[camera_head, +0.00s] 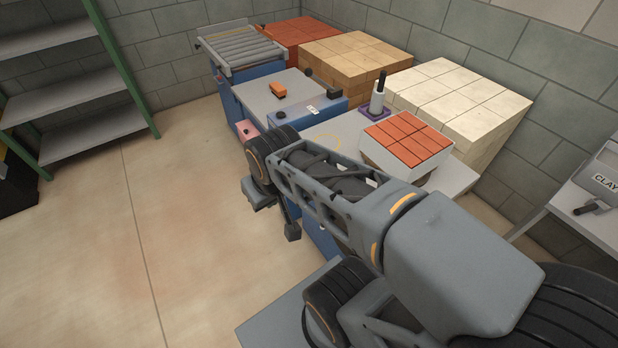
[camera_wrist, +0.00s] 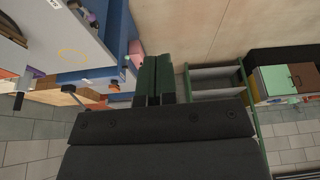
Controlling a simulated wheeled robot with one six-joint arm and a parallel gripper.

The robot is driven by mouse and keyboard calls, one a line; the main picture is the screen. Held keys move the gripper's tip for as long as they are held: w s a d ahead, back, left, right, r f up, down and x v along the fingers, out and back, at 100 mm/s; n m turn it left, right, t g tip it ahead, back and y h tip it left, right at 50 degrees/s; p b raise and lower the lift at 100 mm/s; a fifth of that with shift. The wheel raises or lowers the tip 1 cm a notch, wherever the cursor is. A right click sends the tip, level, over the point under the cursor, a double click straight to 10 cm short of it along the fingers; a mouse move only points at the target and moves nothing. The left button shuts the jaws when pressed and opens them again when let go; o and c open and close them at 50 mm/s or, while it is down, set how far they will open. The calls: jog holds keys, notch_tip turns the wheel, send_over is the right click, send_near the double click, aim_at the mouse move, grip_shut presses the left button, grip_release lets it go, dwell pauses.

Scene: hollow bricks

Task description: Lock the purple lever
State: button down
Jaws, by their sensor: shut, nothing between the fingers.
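The purple lever is a purple base (camera_head: 372,112) with a white cylinder (camera_head: 377,101) and an upright black handle (camera_head: 382,80). It stands on the grey tabletop in the head view, behind the red bricks. At the left edge of the wrist view, a white cylinder with a black end (camera_wrist: 20,94) looks like the same lever, seen sideways. My gripper (camera_head: 292,232) is off the table's left side over the floor, well apart from the lever. In the wrist view my gripper's green-dark fingers (camera_wrist: 155,78) are together with nothing between them.
A white block tray with red bricks (camera_head: 408,138) stands beside the lever. Cream (camera_head: 460,95), tan (camera_head: 357,58) and red (camera_head: 298,35) brick stacks stand behind. A roller conveyor (camera_head: 240,45) and an orange piece (camera_head: 278,90) lie farther left. Open floor (camera_head: 190,220) and a green-framed shelf (camera_head: 90,90) are left.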

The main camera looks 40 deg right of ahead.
jog(key=w+d+f+g, duration=0.1)
jog(key=w+d+f, duration=0.3)
jog(key=w+d, duration=0.4)
jog(key=w+d+f+g, duration=0.1)
jog(key=w+d+f, duration=0.2)
jog(key=w+d, duration=0.55)
jog(key=w+d+f, duration=0.1)
jog(key=d+f, duration=0.6)
jog(key=d, duration=0.1)
jog(key=shift+w+d+m+g+y, duration=0.25)
jog(key=shift+d+m+g+y, duration=0.05)
jog(key=shift+d+g, duration=0.1)
jog(key=shift+f, duration=0.1)
jog(key=shift+s+a+f+p, duration=0.15)
jog(key=shift+a+f+p, duration=0.1)
jog(key=shift+f, duration=1.95)
jog(key=shift+s+a+f+p, duration=0.2)
jog(key=shift+a+f+p, duration=0.1)
jog(key=shift+f, duration=1.95)
jog(key=shift+s+a+f+p, duration=0.15)
jog(key=shift+a+f+p, duration=0.1)
jog(key=shift+f, duration=1.95)
